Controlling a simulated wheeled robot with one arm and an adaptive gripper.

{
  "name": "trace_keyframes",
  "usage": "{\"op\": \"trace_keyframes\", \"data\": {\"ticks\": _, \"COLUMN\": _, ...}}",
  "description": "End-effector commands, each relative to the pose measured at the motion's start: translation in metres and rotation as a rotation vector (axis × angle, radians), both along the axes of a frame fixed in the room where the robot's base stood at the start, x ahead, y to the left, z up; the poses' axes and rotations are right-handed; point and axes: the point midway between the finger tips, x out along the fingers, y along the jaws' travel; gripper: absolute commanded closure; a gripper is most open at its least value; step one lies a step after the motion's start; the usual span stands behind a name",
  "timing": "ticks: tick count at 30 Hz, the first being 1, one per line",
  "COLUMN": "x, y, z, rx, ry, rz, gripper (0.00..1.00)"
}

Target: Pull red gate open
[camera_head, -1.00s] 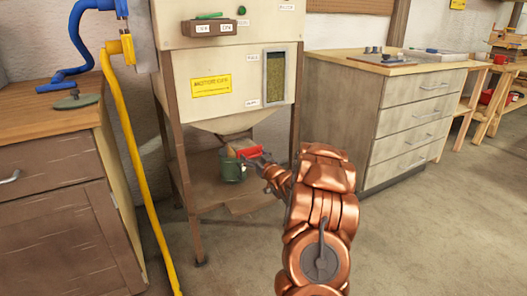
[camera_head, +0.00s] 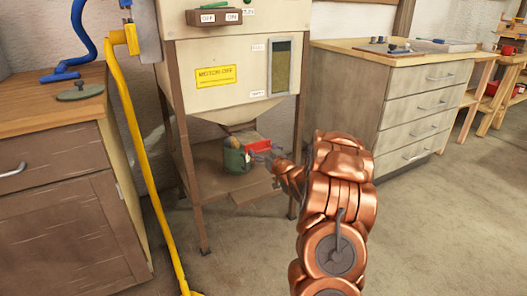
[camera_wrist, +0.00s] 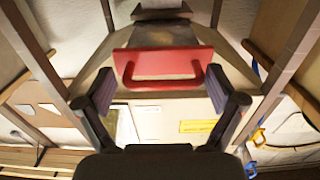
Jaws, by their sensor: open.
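The red gate (camera_head: 258,145) is a flat plate with a U-shaped handle, under the hopper of the cream machine (camera_head: 215,85). In the wrist view the red gate (camera_wrist: 132,60) lies straight ahead, its handle (camera_wrist: 165,84) facing me. My gripper (camera_wrist: 163,95) is open, one finger on each side of the handle, and no contact shows. In the head view my gripper (camera_head: 270,157) is at the gate's right end, small and partly hidden by my arm. A green can (camera_head: 236,160) stands under the hopper, partly covered.
The machine's legs (camera_head: 188,190) and a low shelf (camera_head: 220,186) surround the spout. A grey drawer unit (camera_head: 415,110) stands right. Floor in front is clear.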

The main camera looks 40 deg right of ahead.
Motion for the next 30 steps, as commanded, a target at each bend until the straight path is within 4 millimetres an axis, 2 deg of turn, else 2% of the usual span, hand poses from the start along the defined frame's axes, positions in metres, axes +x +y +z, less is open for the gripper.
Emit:
{"op": "trace_keyframes", "data": {"ticks": 4, "x": -0.004, "y": 0.001, "z": -0.001, "rx": 0.0, "ry": 0.002, "rz": 0.001, "gripper": 0.06}}
{"op": "trace_keyframes", "data": {"ticks": 8, "x": -0.017, "y": 0.003, "z": -0.002, "rx": 0.003, "ry": 0.005, "rz": -0.001, "gripper": 0.06}}
{"op": "trace_keyframes", "data": {"ticks": 21, "x": -0.087, "y": 0.014, "z": -0.001, "rx": 0.002, "ry": 0.002, "rz": -0.004, "gripper": 0.06}}
{"op": "trace_keyframes", "data": {"ticks": 30, "x": -0.116, "y": 0.02, "z": 0.0, "rx": 0.0, "ry": 0.001, "rz": -0.003, "gripper": 0.06}}
